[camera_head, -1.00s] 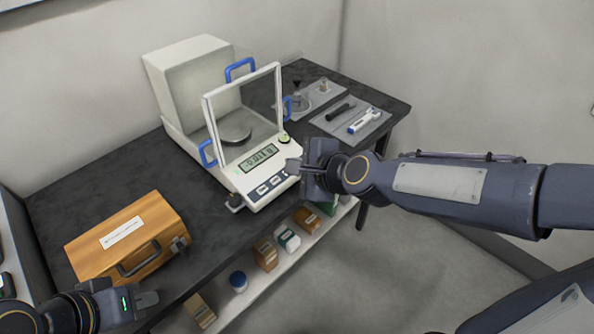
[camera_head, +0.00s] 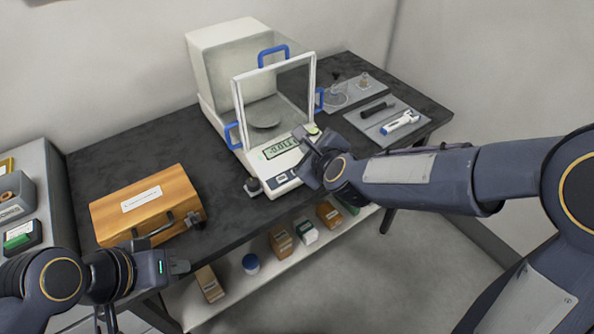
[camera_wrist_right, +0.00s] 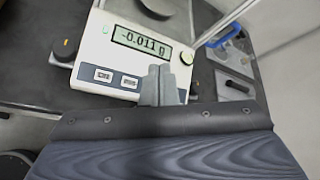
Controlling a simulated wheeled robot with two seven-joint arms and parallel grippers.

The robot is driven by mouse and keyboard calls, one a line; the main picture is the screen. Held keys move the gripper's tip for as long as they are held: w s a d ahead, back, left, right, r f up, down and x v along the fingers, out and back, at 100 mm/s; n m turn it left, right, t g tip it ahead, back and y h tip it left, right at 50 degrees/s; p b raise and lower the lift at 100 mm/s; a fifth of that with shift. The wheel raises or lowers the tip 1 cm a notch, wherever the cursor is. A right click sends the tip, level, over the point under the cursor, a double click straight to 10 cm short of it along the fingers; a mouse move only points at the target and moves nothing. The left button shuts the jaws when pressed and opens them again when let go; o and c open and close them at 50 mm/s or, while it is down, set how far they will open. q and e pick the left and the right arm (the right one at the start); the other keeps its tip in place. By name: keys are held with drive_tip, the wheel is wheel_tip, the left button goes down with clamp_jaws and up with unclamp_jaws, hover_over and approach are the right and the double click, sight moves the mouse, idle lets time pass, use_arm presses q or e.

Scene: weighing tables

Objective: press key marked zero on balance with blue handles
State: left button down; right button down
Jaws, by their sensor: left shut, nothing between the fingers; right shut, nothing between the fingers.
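My left gripper (camera_head: 182,267) is shut and empty before the table's front edge.
An orange case (camera_head: 147,203) lies left of the balance. A grey tray (camera_head: 385,133) with a black tool and a white-blue tool lies to the right. Small boxes and a jar (camera_head: 250,263) stand on the shelf below. Dark table is bare between case and balance.

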drive_tip(key=f+b, duration=0.1)
drive_tip(key=f, duration=0.1)
drive_tip(key=w+f+b, duration=0.1)
drive_tip(key=f+b, duration=0.1)
drive_tip(key=a+f+b, duration=0.1)
drive_tip(key=f+b, duration=0.1)
drive_tip(key=f, duration=0.1)
drive_tip(key=shift+w, duration=0.3)
drive_tip(key=shift+w+a+f+b, duration=0.2)
drive_tip(key=shift+f+b, duration=0.25)
drive_tip(key=shift+b, duration=0.25)
drive_tip(key=shift+f, duration=0.1)
idle(0.9)
drive_tip(key=shift+w+a+f+b, duration=0.1)
drive_tip(key=shift+f+b, duration=0.15)
drive_tip(key=shift+b, duration=0.2)
drive_tip(key=shift+f+b, duration=0.4)
drive_tip(key=shift+b, duration=0.05)
idle(0.3)
drive_tip(key=shift+r, duration=0.15)
drive_tip(key=shift+r+p, duration=0.6)
drive_tip(key=shift+r, duration=0.15)
